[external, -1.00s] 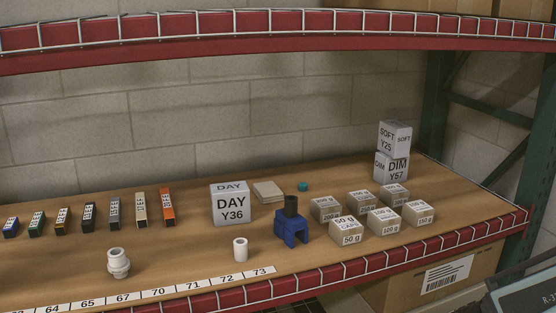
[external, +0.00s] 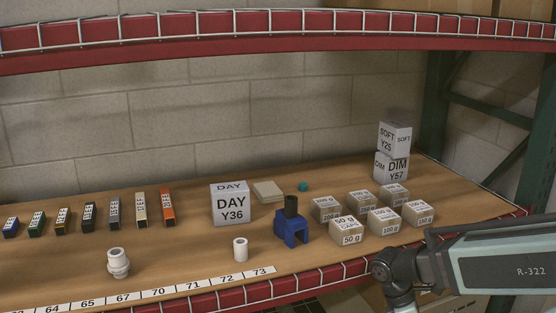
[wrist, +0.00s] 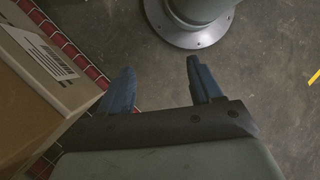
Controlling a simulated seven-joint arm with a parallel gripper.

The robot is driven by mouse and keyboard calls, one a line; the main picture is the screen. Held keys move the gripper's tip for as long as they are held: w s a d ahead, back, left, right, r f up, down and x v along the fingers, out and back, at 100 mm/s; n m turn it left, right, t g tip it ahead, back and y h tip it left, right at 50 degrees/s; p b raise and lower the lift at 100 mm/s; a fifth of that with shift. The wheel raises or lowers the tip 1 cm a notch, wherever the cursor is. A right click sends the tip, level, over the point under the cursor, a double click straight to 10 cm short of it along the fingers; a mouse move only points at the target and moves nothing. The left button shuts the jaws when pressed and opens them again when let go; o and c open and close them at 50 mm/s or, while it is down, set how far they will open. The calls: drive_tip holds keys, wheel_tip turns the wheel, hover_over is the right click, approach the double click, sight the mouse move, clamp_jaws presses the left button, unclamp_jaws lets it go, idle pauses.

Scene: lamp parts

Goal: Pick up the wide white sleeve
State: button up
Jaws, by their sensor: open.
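Two white parts stand upright on the wooden shelf in the external view. The wider one (external: 118,263), with a collar around its lower part, is at the front left. A narrower plain white cylinder (external: 240,249) with an open top stands to its right, near the number strip. I cannot tell for sure which is called the wide sleeve; the left one is wider. My gripper (wrist: 157,78) shows in the wrist view with its two blue fingers apart and nothing between them. It points at the floor, away from both white parts, and is outside the external view.
A blue holder with a black cylinder (external: 291,222) stands right of the narrow cylinder, beside several small weight boxes (external: 351,230). A DAY box (external: 231,204) is behind. A red wire-fronted edge (external: 300,284) borders the shelf. A cardboard box (wrist: 40,75) is below.

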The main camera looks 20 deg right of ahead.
drive_tip(key=w+a+r+n+t, duration=0.1)
drive_tip(key=w+a+r+n, duration=0.2)
drive_tip(key=w+a+r, duration=0.2)
drive_tip(key=w+a+r+n+t+y, duration=0.1)
drive_tip(key=w+a+r+n, duration=0.3)
drive_tip(key=a+r, duration=0.5)
drive_tip(key=w+a+r+n+t, duration=0.2)
drive_tip(key=w+a+r, duration=0.5)
drive_tip(key=a, duration=0.5)
drive_tip(key=shift+w+a+r+n, duration=0.3)
drive_tip(key=shift+r+n, duration=0.3)
drive_tip(key=shift+n, duration=0.3)
wheel_tip(320, 180, up, 10)
drive_tip(key=n+t+y, duration=0.1)
drive_tip(key=n+y, duration=0.1)
drive_tip(key=y, duration=0.1)
hover_over(240, 241)
drive_tip(key=f, duration=0.8)
drive_tip(key=shift+s+f, duration=0.1)
drive_tip(key=shift+s, duration=0.15)
drive_tip(key=shift+w+f, duration=0.2)
drive_tip(key=shift+f, duration=2.45)
drive_tip(key=c, duration=1.1)
drive_tip(key=shift+r, duration=0.1)
